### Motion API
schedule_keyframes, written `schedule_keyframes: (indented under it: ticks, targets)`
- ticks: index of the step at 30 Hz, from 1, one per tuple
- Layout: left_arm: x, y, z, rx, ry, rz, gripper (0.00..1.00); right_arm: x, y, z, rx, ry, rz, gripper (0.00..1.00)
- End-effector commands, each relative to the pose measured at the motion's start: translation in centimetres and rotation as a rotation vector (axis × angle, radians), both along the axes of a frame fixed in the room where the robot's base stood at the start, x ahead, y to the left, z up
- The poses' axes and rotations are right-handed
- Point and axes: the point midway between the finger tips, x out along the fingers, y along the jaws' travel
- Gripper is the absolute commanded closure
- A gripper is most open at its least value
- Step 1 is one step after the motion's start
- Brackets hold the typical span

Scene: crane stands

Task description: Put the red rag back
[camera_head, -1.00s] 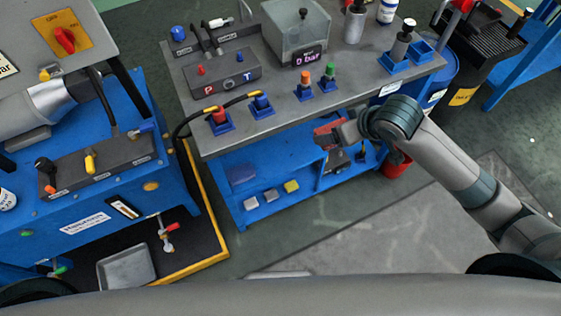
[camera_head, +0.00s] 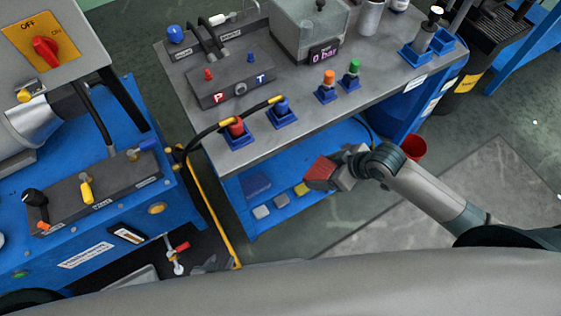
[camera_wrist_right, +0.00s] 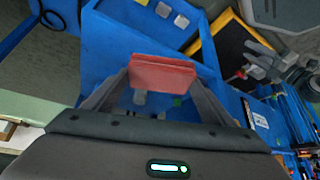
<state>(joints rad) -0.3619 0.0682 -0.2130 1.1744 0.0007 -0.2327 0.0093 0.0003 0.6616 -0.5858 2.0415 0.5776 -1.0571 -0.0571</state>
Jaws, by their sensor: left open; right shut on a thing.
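The red rag (camera_head: 320,172) is a folded red block, held in my right gripper (camera_head: 334,176) in front of the bench's lower blue shelf. In the right wrist view the red rag (camera_wrist_right: 162,74) sits between the two fingers, and the gripper (camera_wrist_right: 160,85) is shut on it. My left gripper is not in either current view.
A red bucket (camera_head: 413,147) stands right of the bench. The blue machine (camera_head: 80,215) is at left. Open floor lies in front of the bench.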

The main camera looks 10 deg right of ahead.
Motion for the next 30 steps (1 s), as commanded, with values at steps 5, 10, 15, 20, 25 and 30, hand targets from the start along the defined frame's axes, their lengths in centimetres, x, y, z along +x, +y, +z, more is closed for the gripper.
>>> schedule_keyframes:
  ticks: [5,10,15,20,25,30]
  targets:
    - [0.1,-0.1,0.1,-0.001,-0.003,0.000,0.56,-0.2,-0.1,-0.2,-0.001,0.000,0.004,0.43]
    - [0.1,-0.1,0.1,-0.001,-0.003,0.000,0.56,-0.1,0.0,-0.2,0.000,0.000,0.004,0.43]
    - [0.1,-0.1,0.1,-0.001,-0.003,0.000,0.56,0.2,0.2,-0.4,0.001,-0.001,0.004,0.43]
    - [0.1,-0.1,0.1,-0.002,-0.006,0.000,0.56,1.6,1.3,-1.4,0.001,0.000,0.001,0.43]
    - [0.1,-0.1,0.2,-0.003,-0.011,-0.001,0.56,4.0,3.2,-3.2,0.002,0.000,0.001,0.43]
    - [0.2,-0.1,0.2,-0.004,-0.017,-0.001,0.56,6.5,5.1,-5.1,0.002,0.000,0.001,0.43]
